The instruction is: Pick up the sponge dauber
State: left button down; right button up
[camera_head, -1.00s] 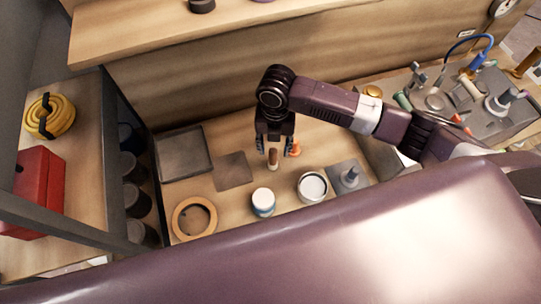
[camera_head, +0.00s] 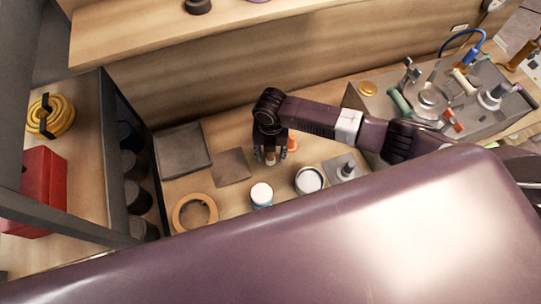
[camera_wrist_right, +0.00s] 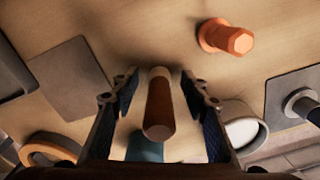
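The sponge dauber appears to be the upright piece with a brown cylindrical handle and a paler far end (camera_wrist_right: 160,105). In the head view it shows only as a small brown and pale patch (camera_head: 271,159) below my right gripper (camera_head: 269,154), mostly hidden by it. In the right wrist view the two fingers of my right gripper (camera_wrist_right: 158,78) stand apart on either side of the dauber, with a visible gap on each side. The right gripper is open and points down. My left gripper is not in view.
An orange peg-like piece (camera_head: 292,143) stands close right of the gripper. A white-topped blue jar (camera_head: 262,194) and an open tin (camera_head: 309,180) stand in front. A grey pad (camera_head: 232,167), a dark tray (camera_head: 183,151) and a tan ring (camera_head: 195,212) lie left.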

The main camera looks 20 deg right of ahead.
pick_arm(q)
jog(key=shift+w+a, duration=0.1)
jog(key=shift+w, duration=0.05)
pick_arm(e)
grip_shut()
jog(key=shift+r, duration=0.1)
